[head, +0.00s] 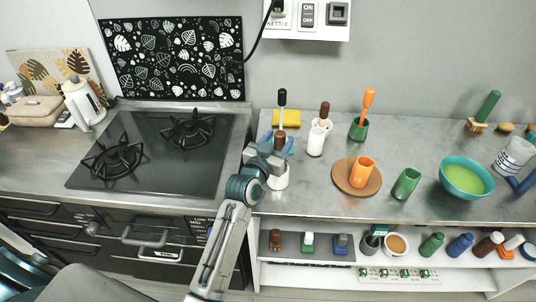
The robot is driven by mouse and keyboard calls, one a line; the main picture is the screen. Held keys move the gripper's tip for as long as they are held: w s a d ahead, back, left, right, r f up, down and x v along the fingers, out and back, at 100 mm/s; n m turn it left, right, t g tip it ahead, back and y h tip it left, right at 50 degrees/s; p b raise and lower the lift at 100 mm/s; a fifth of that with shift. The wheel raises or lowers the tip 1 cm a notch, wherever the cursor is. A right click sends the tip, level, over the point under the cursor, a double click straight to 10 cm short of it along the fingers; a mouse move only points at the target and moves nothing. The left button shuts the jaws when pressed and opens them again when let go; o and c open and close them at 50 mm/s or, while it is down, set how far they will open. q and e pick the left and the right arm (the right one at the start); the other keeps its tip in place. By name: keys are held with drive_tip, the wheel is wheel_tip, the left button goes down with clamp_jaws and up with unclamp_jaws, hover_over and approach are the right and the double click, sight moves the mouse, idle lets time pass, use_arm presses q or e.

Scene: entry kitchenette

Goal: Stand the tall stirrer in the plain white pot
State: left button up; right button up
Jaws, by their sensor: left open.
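A tall stirrer with a black top (282,97) and a pale shaft stands upright at the left end of the grey counter. Its lower part is brown and passes behind or between my left gripper (279,143), which is open around or right beside it; contact cannot be told. A plain white pot (279,180) shows just below the gripper, its rim mostly hidden. Whether the stirrer's foot is inside this pot cannot be seen. Another white pot (316,143) to the right holds a brown-topped tool (324,110). My right gripper is not in view.
A yellow sponge (291,118) lies behind. To the right are a green cup (358,131) with an orange tool, an orange cup (362,170) on a round board, a green cup (406,184) and a teal bowl (466,179). A stove (150,150) is left.

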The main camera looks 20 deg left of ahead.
use_arm(q)
drive_tip(key=s+a+b, duration=0.1)
drive_tip(key=s+b, duration=0.1)
drive_tip(key=s, duration=0.8)
drive_tip(key=shift+s+b, duration=0.35)
drive_tip(key=shift+s, duration=0.05)
